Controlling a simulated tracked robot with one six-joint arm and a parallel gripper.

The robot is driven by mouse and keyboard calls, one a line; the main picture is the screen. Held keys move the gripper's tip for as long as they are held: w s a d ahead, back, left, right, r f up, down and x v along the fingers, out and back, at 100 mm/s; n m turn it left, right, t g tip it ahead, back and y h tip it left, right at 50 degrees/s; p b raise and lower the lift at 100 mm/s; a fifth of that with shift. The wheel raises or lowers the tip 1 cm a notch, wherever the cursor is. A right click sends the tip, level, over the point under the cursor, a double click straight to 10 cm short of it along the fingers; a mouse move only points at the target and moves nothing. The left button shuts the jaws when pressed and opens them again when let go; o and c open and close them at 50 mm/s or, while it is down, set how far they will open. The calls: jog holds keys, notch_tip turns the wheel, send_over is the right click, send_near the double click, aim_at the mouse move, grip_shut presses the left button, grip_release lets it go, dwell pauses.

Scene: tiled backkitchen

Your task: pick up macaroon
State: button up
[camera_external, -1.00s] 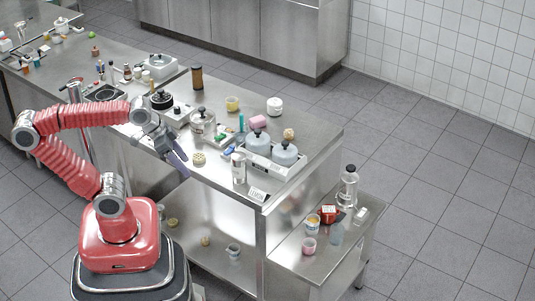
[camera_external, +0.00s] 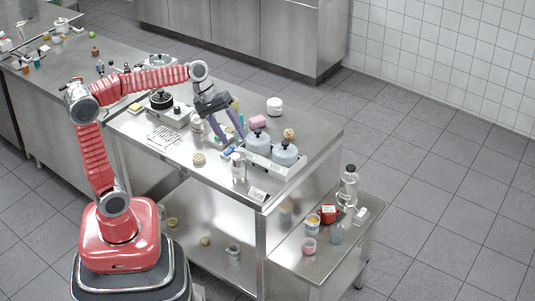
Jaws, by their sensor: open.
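No object is plainly a macaroon at this size. A small round tan piece (camera_external: 199,158) lies on the steel table (camera_external: 185,178) near its front edge. Another small tan lump (camera_external: 289,134) shows behind the grey-lidded pots. I cannot tell which of them is the macaroon. My gripper (camera_external: 232,138) is open, with its dark purple-grey fingers pointing down over the middle of the table. It is right of the round tan piece and left of the pots. I see nothing between the fingers. The gripper hides part of the items behind it.
Bare steel surrounds the round tan piece.

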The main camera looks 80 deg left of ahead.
jog(key=w+a+n+t+h, duration=0.2)
jog(key=w+a+n, duration=0.85)
jog(key=a, duration=0.55)
jog(key=w+a+f+n+t, duration=0.2)
jog(key=a+f+n, duration=0.15)
jog(key=a, duration=0.85)
jog(key=w+a+f+n+t, duration=0.2)
jog(key=a+n+t, duration=0.15)
jog(key=a, duration=0.75)
jog(key=shift+n+g+h, duration=0.35)
jog(key=shift+h, duration=0.15)
jog(key=f, duration=1.4)
jog(key=shift+s+a+f, duration=0.15)
jog(key=shift+a+f, duration=0.15)
jog(key=shift+f, duration=0.1)
send_over(274, 135)
notch_tip(274, 135, down, 3)
jog(key=shift+a+f, duration=0.15)
